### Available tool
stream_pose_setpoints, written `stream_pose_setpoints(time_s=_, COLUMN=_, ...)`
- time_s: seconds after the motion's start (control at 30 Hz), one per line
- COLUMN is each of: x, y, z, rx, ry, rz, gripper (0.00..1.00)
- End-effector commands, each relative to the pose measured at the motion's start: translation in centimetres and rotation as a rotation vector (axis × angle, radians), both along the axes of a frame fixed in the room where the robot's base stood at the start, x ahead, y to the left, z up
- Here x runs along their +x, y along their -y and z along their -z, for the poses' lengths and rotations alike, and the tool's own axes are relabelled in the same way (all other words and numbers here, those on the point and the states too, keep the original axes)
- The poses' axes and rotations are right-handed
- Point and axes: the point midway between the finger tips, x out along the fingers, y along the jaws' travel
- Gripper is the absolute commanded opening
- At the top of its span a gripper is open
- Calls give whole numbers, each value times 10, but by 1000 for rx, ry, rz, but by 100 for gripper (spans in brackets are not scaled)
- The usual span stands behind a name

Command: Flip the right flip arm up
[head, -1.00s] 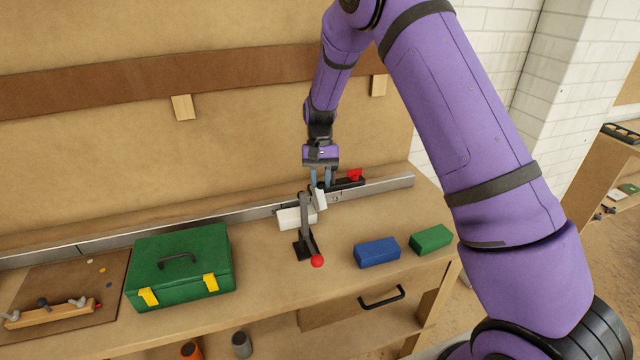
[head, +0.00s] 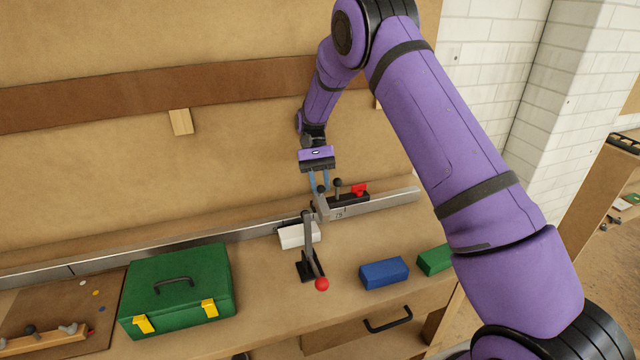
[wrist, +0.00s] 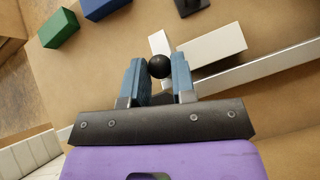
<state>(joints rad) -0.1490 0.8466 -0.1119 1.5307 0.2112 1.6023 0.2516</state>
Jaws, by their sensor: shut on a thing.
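The right flip arm (head: 322,207) is a light grey metal piece with a black ball knob (head: 321,189), at the fence's stop block (head: 348,199). It leans over the fence's front side. My gripper (head: 320,187) points down at it from above and behind, shut on the black knob. In the wrist view the knob (wrist: 159,66) sits between the blue fingertips of my gripper (wrist: 160,72). A pale part of the arm (wrist: 160,43) shows beyond the knob. The fingers hide part of the knob's sides.
A metal fence (head: 385,201) runs along the bench. A second black knob (head: 337,183) and a red piece (head: 359,189) are close right. Blue (head: 384,273) and green (head: 434,260) blocks lie right; a green toolbox (head: 177,288) is left.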

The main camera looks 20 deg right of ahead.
Motion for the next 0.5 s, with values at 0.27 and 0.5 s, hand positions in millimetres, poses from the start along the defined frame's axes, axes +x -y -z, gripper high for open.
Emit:
stream_pose_setpoints(time_s=0.27, x=-1, y=0, z=2, rx=0, ry=-3, rz=0, gripper=0)
stream_pose_setpoints(time_s=0.5, x=0, y=0, z=1, rx=0, ry=-1, rz=-1, gripper=50)
